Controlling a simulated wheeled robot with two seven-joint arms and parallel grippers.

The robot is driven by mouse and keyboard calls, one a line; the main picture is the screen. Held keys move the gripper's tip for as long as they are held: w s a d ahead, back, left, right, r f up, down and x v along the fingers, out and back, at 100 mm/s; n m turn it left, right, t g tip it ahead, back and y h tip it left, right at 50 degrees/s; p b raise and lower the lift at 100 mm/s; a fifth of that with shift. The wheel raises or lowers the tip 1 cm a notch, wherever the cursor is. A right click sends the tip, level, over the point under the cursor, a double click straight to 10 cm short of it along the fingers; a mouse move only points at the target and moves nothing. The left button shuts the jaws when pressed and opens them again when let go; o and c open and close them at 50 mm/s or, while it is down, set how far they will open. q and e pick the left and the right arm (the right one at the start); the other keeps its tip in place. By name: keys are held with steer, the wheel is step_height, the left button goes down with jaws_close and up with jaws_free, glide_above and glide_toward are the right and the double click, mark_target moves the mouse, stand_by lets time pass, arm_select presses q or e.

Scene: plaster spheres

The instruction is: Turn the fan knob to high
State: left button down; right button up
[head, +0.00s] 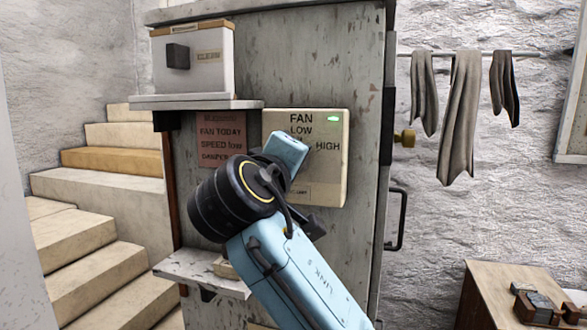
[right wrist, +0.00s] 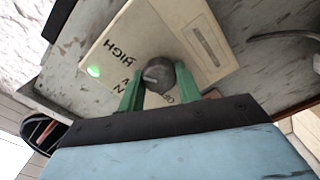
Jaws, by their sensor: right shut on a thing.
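The fan panel (head: 331,170) is a cream box on a grey upright board, marked FAN, LOW and HIGH, with a lit green lamp at its upper right. In the head view my right arm covers the knob and the gripper's fingers. In the right wrist view the panel (right wrist: 118,48) is turned around, with HIGH at the upper left. The round grey knob (right wrist: 160,70) sits between the green fingers of my right gripper (right wrist: 159,78), which is shut on it. A pale mark shows on the knob; I cannot tell for sure which label it points to. My left gripper is not in view.
A pink note (head: 221,134) about fan speed hangs left of the panel. A shelf (head: 196,103) above it holds a pale box (head: 210,65). A lower shelf (head: 200,270) juts out beside my arm. A brass knob (head: 405,138) and dark handle (head: 398,220) are at the right.

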steer(key=shift+m, duration=0.3)
steer(key=o, duration=1)
step_height(320, 180, up, 10)
stand_by(0.3)
